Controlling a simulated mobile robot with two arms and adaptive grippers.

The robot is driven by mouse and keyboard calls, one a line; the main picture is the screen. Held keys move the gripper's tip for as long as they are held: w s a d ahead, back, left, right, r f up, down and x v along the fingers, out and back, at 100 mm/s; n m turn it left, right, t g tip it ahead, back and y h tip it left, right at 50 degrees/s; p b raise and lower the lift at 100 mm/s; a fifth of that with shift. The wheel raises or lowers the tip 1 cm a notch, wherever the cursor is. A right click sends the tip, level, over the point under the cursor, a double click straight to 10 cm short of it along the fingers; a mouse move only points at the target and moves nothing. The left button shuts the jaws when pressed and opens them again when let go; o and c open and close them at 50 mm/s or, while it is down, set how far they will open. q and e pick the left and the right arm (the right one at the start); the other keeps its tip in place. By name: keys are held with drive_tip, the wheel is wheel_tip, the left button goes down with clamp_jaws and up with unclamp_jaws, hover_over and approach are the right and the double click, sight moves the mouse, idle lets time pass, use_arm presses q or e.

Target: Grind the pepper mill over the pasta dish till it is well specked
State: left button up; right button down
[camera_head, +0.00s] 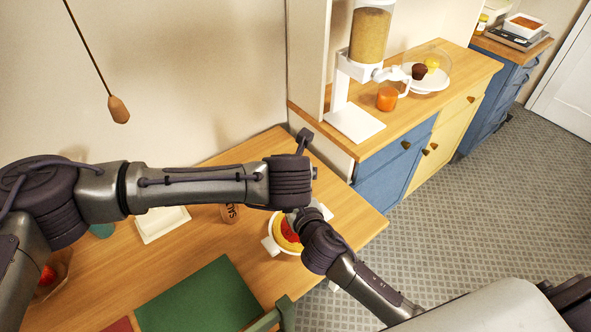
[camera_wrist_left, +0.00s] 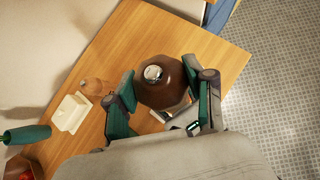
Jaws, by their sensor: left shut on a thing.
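My left gripper (camera_wrist_left: 165,92) is shut on the pepper mill (camera_wrist_left: 163,94), a dark brown round body with a silvery cap, seen from above in the left wrist view. In the head view the left arm hides the mill and the left gripper. The pasta dish (camera_head: 272,245) is white, with yellow pasta and a red topping, near the table's right end. It lies partly behind my arms, and I cannot make out pepper specks. My right arm reaches in from the lower right beside the dish; its gripper is hidden.
The wooden table (camera_head: 225,245) holds a pale butter dish (camera_head: 162,223), a brown bottle (camera_head: 230,214) and a green mat (camera_head: 200,295). A green chair (camera_head: 268,318) stands at the front edge. Behind are a counter (camera_head: 440,105) with a cereal dispenser (camera_head: 358,75) and an orange mug (camera_head: 387,98).

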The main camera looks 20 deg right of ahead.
use_arm(q)
drive_tip(key=o, duration=1.2)
drive_tip(key=v, duration=1.2)
drive_tip(key=shift+o, duration=0.4)
